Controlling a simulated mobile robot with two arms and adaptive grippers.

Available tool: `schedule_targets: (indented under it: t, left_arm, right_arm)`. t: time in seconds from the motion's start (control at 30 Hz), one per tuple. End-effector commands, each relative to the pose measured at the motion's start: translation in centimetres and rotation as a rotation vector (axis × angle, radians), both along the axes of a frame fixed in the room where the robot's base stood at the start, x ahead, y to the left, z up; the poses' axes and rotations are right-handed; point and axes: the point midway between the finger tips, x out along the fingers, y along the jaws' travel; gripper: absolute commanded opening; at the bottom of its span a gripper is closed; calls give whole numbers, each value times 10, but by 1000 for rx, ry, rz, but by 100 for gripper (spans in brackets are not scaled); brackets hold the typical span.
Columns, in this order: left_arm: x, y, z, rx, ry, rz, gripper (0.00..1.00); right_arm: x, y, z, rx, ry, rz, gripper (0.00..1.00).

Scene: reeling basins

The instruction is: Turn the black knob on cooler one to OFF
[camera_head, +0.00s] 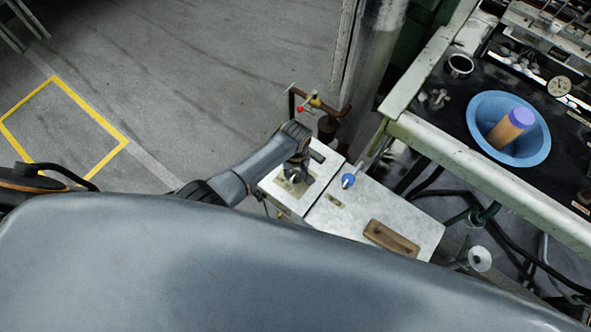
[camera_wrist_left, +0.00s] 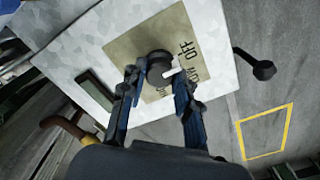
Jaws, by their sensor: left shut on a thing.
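The black knob (camera_wrist_left: 157,66) sits on a beige label plate (camera_wrist_left: 135,45) on the pale metal top of the cooler (camera_wrist_left: 75,55). My left gripper (camera_wrist_left: 160,77) has one finger on each side of the knob and is shut on it. A white pointer on the knob points to the right in the wrist view; OFF is printed up and right of the knob, with other lettering below it, partly hidden. In the head view my left gripper (camera_head: 294,176) reaches down onto the left metal box (camera_head: 282,202), hiding most of the knob. My right gripper is not in view.
A second metal box (camera_head: 375,212) with a blue knob (camera_head: 348,180) and a brown handle (camera_head: 391,238) adjoins on the right. A bench edge (camera_head: 480,180) with a blue basin (camera_head: 478,128) stands beyond. A pipe with a red valve (camera_head: 300,108) stands behind.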

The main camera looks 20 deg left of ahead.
Motion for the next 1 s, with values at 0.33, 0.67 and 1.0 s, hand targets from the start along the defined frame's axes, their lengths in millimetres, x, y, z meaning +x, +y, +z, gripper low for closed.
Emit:
schedule_targets:
  t: [0.33, 0.67, 1.0]
  left_arm:
    - [0, 0, 0, 0, -1, 15, 0]
    - [0, 0, 0, 0, -1, 14, 54]
    - [1, 0, 6, 0, -1, 13, 54]
  right_arm:
    - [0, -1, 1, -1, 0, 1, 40]
    - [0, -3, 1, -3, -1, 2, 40]
    - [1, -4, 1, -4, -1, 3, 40]
